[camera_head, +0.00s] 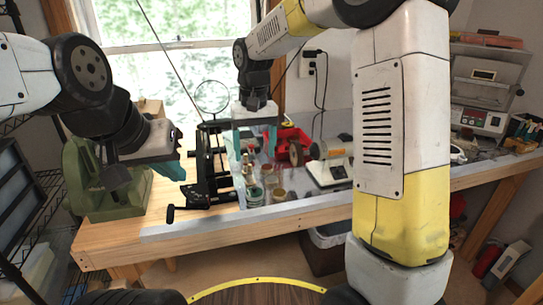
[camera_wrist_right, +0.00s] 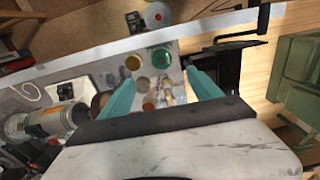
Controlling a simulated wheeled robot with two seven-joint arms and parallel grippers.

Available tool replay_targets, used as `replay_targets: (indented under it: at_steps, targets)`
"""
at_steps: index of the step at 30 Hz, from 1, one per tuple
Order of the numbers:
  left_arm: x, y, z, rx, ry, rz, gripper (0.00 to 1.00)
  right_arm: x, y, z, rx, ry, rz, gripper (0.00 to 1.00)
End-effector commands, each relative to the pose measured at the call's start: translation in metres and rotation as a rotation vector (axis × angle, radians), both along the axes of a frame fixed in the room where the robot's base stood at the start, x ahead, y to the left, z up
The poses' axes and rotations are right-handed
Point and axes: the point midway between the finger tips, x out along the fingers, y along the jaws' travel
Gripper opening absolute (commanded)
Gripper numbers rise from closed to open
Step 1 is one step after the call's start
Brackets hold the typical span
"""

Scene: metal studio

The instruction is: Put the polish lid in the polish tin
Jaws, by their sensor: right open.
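Several small round containers or discs stand on the grey bench mat. One gold round (camera_head: 279,194) shows in the head view and also in the wrist view (camera_wrist_right: 133,62). A paler round (camera_wrist_right: 142,84) lies just behind it. I cannot tell for sure which is the polish tin and which the lid. My right gripper (camera_head: 255,140) is open above this group, fingers pointing down and apart; in the wrist view its fingers (camera_wrist_right: 163,90) spread around the view of a brass piece, with nothing held.
A green-lidded jar (camera_wrist_right: 161,58) stands beside the gold round.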

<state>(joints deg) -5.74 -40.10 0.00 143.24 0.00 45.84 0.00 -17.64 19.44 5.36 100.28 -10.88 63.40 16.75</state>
Motion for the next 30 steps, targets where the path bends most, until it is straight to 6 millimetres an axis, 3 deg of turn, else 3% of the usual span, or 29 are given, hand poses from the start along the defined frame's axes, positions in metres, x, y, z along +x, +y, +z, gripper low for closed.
replay_targets:
  at_steps: [5,12,21,25,30]
  targets:
    - [0.0,0.0,0.0,0.0,0.0,0.0,0.0,-0.032,-0.038,0.04,0.051,-0.092,-0.028,0.73]
    - [0.0,0.0,0.0,0.0,0.0,0.0,0.0,-0.106,-0.093,0.079,0.133,-0.261,-0.073,0.73]
    - [0.0,0.0,0.0,0.0,0.0,0.0,0.0,-0.187,-0.13,0.082,0.204,-0.458,-0.125,0.73]
    - [0.0,0.0,0.0,0.0,0.0,0.0,0.0,-0.202,-0.135,0.078,0.217,-0.502,-0.134,0.73]
    - [0.0,0.0,0.0,0.0,0.0,0.0,0.0,-0.208,-0.136,0.076,0.221,-0.517,-0.136,0.73]
